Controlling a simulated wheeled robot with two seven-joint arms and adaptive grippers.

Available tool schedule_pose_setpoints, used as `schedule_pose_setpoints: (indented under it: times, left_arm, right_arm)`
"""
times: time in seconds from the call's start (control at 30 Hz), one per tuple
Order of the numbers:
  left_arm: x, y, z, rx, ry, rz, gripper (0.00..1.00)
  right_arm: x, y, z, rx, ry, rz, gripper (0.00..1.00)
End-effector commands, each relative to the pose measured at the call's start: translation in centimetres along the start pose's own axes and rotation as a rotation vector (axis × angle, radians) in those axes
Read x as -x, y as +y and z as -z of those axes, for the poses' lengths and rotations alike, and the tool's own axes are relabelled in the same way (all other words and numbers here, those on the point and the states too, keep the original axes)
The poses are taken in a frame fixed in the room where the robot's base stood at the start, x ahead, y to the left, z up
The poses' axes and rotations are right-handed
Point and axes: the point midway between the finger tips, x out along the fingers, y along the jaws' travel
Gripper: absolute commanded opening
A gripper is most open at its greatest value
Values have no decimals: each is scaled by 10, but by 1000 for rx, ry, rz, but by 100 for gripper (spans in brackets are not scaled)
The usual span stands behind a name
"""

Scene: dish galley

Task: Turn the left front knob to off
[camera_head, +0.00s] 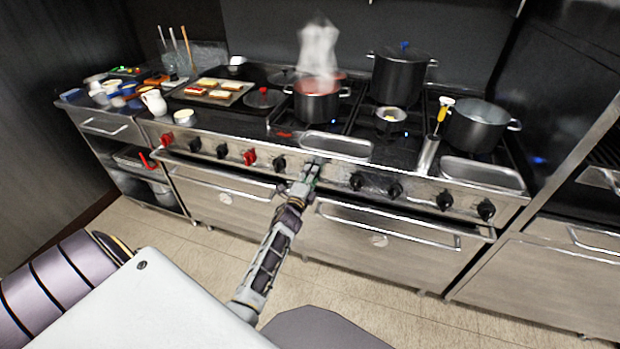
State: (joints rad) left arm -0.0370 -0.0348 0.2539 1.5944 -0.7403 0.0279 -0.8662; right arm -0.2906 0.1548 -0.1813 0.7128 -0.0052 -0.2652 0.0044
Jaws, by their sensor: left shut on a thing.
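The cooking range has a steel front panel (330,176) with a row of knobs. Most are black, such as the knob (279,163) just left of my gripper and the knob (356,181) to its right. A red knob (250,157) and another red knob (166,139) sit further left. My left gripper (310,172) is at the panel between the two black knobs, shut on a knob that its fingers hide. I cannot see how that knob is turned. My right gripper is not in view.
A steaming pot (317,104), a tall lidded pot (400,77) and a wide pot (477,126) stand on the range. A steel tray (336,144) lies at the front edge above my gripper. Oven handles (390,225) jut out below. The floor in front is clear.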

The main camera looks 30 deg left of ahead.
Motion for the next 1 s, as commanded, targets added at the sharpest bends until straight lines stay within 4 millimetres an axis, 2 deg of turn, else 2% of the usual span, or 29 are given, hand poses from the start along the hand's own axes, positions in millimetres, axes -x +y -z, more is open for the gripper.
schedule_pose_setpoints:
  times: [0.33,0.37,0.53,0.8,0.87,1.0]
  left_arm:
    - [0,0,0,-6,1,-1,20]
    - [0,0,0,-6,1,-1,47]
    - [0,0,0,-5,1,0,69]
    - [0,0,0,-4,0,0,69]
    - [0,0,0,-4,0,0,69]
    - [2,0,0,-4,0,-1,69]
  right_arm:
    - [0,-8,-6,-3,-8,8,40]
    - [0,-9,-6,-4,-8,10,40]
    - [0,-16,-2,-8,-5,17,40]
    - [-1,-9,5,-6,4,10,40]
    - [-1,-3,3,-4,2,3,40]
    - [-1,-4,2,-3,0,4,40]
